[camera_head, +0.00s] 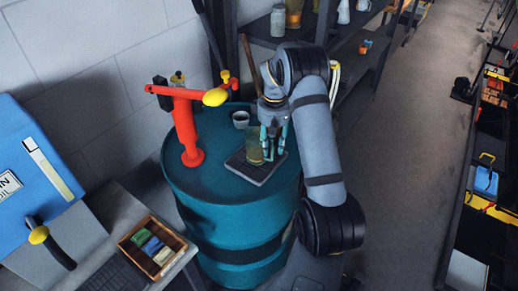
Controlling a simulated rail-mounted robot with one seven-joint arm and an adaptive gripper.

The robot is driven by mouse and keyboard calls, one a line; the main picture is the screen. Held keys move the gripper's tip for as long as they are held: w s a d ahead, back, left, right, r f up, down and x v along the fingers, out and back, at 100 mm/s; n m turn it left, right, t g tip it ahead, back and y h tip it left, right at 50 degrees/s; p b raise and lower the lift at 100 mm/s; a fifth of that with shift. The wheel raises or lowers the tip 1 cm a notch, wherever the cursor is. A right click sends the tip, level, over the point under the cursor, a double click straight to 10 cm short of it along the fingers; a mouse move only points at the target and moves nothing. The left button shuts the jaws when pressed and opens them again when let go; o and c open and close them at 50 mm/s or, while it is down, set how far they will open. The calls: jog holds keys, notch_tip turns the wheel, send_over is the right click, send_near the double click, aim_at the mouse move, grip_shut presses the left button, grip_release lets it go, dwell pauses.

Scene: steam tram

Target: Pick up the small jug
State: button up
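A small greenish, see-through vessel (254,146), which looks like the small jug, stands upright on a dark ribbed tray (256,174) on top of the teal drum. My gripper (275,154) points down over the same tray, just right of the vessel. Its two teal fingers are apart with nothing clear to see between them, so it looks open. The left finger is very close to the vessel's right side; I cannot tell if they touch. Any handle on the vessel is not clear.
A red stand with a yellow-knobbed lever (184,125) rises at the left of the drum top. A wooden box (152,247) is at lower left. Shelves (347,50) stand behind.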

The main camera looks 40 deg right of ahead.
jog(key=shift+f+p, duration=0.35)
jog(key=shift+f, duration=1.6)
jog(key=shift+c, duration=1.1)
grip_shut()
